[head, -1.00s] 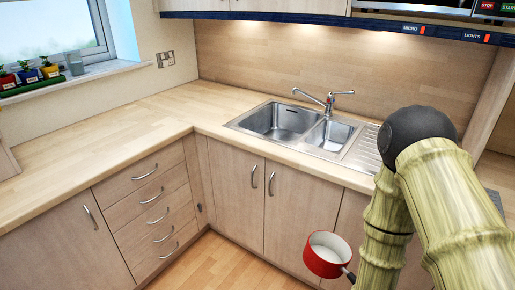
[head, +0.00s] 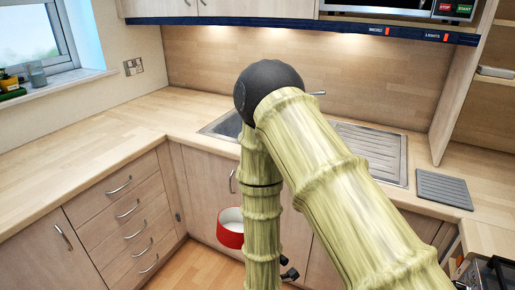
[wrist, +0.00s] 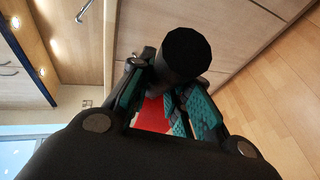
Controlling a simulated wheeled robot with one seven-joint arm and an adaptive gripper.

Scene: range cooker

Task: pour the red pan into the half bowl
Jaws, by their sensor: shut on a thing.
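The red pan (head: 230,238), white inside, hangs in front of the lower cupboards, below counter height, in the head view. It looks roughly upright; its right side is hidden behind my arm, and I cannot make out any contents. In the wrist view my gripper (wrist: 172,98) is shut on its dark handle (wrist: 184,50), with a patch of the red pan (wrist: 153,116) between the fingers. Only bits of my gripper show in the head view (head: 289,271). The sink (head: 224,127) is set in the counter. My arm hides its half bowl.
A ridged drainer (head: 368,152) lies right of the sink, with a grey slatted panel (head: 444,189) beyond it. The left counter (head: 100,140) is clear. Cupboard fronts and drawers (head: 128,210) stand close to the pan. A cooker edge (head: 490,270) shows at the lower right.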

